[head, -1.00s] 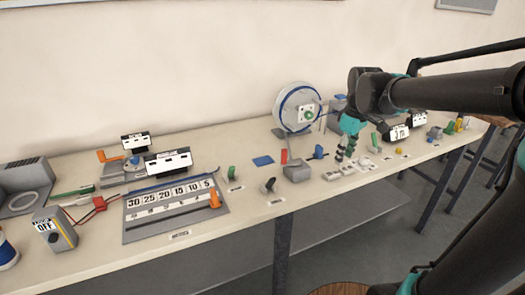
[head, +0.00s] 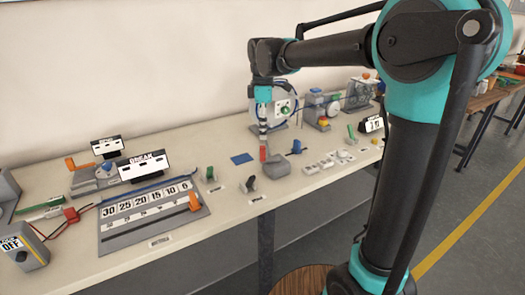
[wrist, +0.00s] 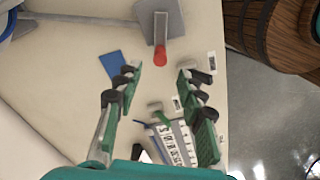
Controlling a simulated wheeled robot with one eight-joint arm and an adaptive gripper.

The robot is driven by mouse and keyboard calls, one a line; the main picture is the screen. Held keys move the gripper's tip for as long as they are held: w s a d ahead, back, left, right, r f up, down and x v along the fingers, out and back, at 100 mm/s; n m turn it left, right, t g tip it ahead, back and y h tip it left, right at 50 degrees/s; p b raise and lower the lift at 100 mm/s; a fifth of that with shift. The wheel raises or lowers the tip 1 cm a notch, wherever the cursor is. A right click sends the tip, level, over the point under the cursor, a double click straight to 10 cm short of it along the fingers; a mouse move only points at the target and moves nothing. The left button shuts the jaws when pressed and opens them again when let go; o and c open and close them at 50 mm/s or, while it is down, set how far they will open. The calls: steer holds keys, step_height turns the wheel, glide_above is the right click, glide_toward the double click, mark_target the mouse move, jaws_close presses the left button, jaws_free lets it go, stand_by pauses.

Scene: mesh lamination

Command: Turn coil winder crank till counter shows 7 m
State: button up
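A white disc with a blue ring and a green knob (head: 286,107) stands upright at the back of the bench; I cannot tell if it is the coil winder. My gripper partly covers it in the head view. A small white display (head: 375,124) stands to its right; its figure is too small to read surely. No crank is clearly visible.
A blue pad (head: 241,158), a black lever (head: 249,184) and a green lever (head: 211,173) lie near. A numbered scale board (head: 150,236) is at left. Several small devices (head: 323,110) stand at the back right. A wooden barrel (wrist: 262,25) is beside the bench.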

mark_target(263, 160)
step_height(263, 160, down, 9)
steer(key=shift+r, duration=0.1)
stand_by(0.4)
jaws_close()
